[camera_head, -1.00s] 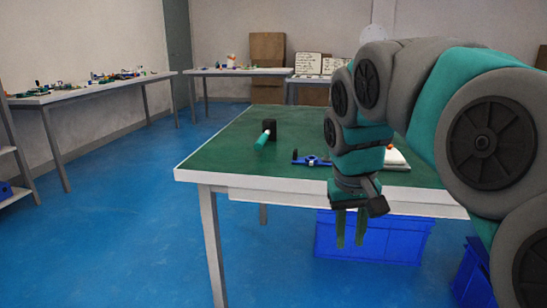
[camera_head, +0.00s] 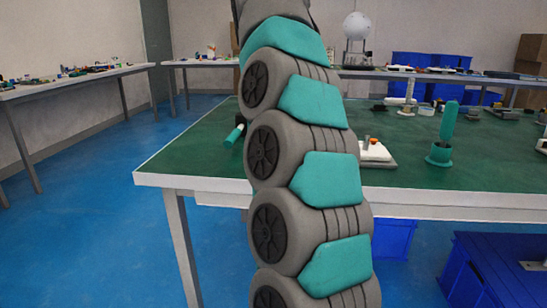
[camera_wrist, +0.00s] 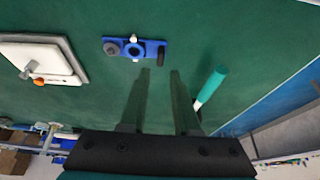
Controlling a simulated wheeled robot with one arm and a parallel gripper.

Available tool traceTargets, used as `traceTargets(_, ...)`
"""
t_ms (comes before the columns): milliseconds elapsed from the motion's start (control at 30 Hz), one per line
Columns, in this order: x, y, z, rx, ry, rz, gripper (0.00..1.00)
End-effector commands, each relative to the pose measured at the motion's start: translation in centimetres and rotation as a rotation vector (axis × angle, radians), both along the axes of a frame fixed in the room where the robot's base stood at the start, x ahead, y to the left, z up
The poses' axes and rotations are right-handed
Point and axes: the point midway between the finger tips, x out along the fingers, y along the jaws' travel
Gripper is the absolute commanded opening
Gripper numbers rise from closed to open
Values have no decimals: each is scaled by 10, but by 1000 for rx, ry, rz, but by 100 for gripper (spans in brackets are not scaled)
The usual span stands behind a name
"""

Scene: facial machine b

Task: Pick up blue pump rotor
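The blue pump rotor (camera_wrist: 152,50) lies on the green table top in the wrist view. It is a flat blue part with a round hole in the middle, a grey knob at its left end and small pale and dark pegs. In the head view my arm hides it. My gripper (camera_wrist: 160,71) is open and empty in the wrist view, its two dark green fingers spread apart. The rotor appears just beyond the fingertips, slightly left of their middle, with no contact visible. My gripper is out of sight in the head view.
A teal-handled tool (camera_wrist: 212,85) lies right of my fingers. A white plate with an orange knob (camera_wrist: 45,58) sits to the left. In the head view, a teal upright part (camera_head: 441,150) stands on the table (camera_head: 190,150). Blue crates (camera_head: 490,275) are below.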

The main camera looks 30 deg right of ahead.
Motion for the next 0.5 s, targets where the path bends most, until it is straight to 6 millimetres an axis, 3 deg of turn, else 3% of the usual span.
traceTargets(500,17,-8,-41,0,5,6,30)
